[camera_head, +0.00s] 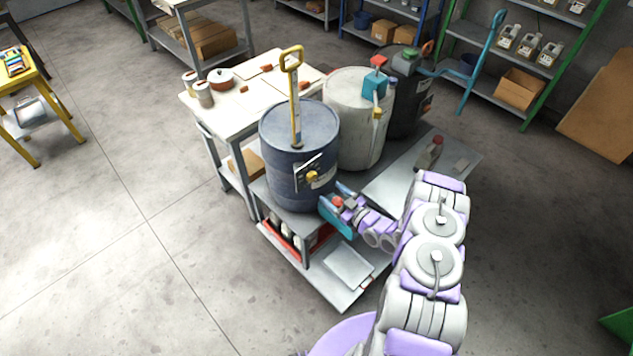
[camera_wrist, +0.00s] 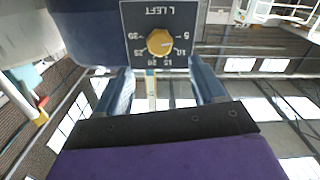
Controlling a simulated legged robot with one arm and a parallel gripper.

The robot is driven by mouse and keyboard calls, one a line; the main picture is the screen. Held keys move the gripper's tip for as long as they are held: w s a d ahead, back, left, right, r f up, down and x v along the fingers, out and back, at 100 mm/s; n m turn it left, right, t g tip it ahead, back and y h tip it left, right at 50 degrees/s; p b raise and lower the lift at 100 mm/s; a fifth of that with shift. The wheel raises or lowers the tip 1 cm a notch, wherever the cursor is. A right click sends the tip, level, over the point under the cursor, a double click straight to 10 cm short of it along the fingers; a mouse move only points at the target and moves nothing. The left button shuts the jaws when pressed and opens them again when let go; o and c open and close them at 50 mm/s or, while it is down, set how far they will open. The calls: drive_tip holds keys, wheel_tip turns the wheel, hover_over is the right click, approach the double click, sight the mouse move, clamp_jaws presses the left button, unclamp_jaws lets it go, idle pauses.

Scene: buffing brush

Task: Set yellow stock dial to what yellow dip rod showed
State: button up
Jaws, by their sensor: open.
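The yellow stock dial (camera_head: 312,176) is a yellow knob on a dark plate on the front of the blue drum (camera_head: 280,140). In the wrist view the dial (camera_wrist: 160,42) appears upside down, with numbers around it; its exact setting is unclear. The yellow dip rod (camera_head: 291,60) stands upright at the top of the blue drum, its loop handle up and its lower end hidden. My gripper (camera_head: 334,198) is open, just below and right of the dial in the head view. In the wrist view its fingers (camera_wrist: 161,82) are spread either side below the knob, apart from it.
A white drum (camera_head: 350,115) and a dark drum (camera_head: 408,95) stand beside the blue one on the cart (camera_head: 400,185). A white-topped table (camera_head: 245,110) with cans and a red pot adjoins. The floor (camera_head: 90,260) at left is clear.

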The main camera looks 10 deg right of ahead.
sight(314, 178)
drive_tip(key=x, duration=0.8)
drive_tip(key=shift+w+a+b, duration=0.15)
drive_tip(key=shift+w+b, duration=0.15)
drive_tip(key=shift+b, duration=0.1)
drive_tip(key=c, duration=1.1)
drive_tip(key=shift+o, duration=0.2)
